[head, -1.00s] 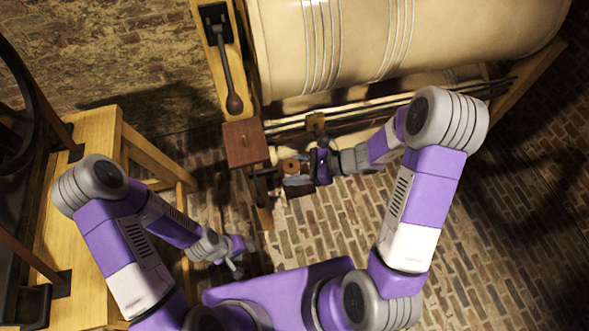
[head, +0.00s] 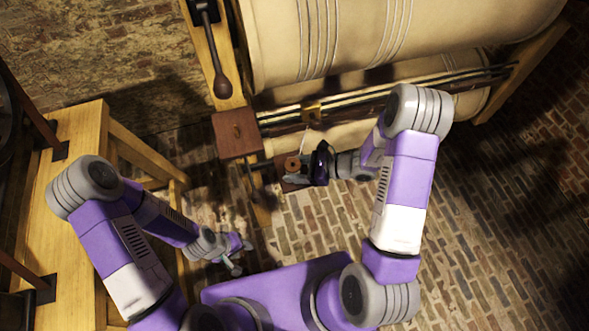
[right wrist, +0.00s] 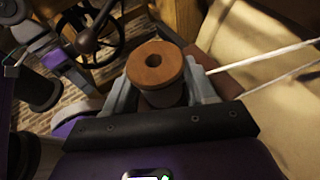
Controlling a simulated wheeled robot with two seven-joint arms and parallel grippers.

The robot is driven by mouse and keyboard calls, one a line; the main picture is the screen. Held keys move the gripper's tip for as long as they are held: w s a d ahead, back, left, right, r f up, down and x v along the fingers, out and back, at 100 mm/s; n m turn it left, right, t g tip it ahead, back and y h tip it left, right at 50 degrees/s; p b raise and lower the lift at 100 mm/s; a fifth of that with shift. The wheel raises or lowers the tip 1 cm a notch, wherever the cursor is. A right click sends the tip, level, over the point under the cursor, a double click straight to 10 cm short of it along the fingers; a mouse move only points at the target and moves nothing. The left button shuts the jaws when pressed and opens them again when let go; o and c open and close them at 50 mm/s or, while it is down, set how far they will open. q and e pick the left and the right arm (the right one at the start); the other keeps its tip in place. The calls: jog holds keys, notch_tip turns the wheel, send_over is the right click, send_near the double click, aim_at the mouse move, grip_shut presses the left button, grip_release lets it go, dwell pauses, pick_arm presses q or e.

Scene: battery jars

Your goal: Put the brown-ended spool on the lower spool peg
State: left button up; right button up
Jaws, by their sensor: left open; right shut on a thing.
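My right gripper (head: 297,178) is shut on the brown-ended spool (head: 292,163) and holds it in the air, to the right of and below the wooden block on the machine's post. In the right wrist view the spool (right wrist: 161,66) stands between the two grey fingers, its round brown end with a centre hole facing the camera. Its lower part is hidden by the gripper. The lower spool peg cannot be made out for certain; a dark fitting (head: 262,165) juts out below the block. My left gripper (head: 232,258) is open and empty at lower left.
Large cream rollers (head: 380,35) and a rail with a brass guide (head: 312,111) lie behind. A wooden frame (head: 70,200) stands at left. Pale strands (right wrist: 265,60) run right of the spool.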

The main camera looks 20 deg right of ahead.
jog(key=o, duration=1)
jog(key=shift+a+r, duration=0.1)
jog(key=shift+r, duration=0.05)
jog(key=shift+o, duration=0.2)
jog(key=p+v, duration=0.3)
jog(key=v, duration=0.9)
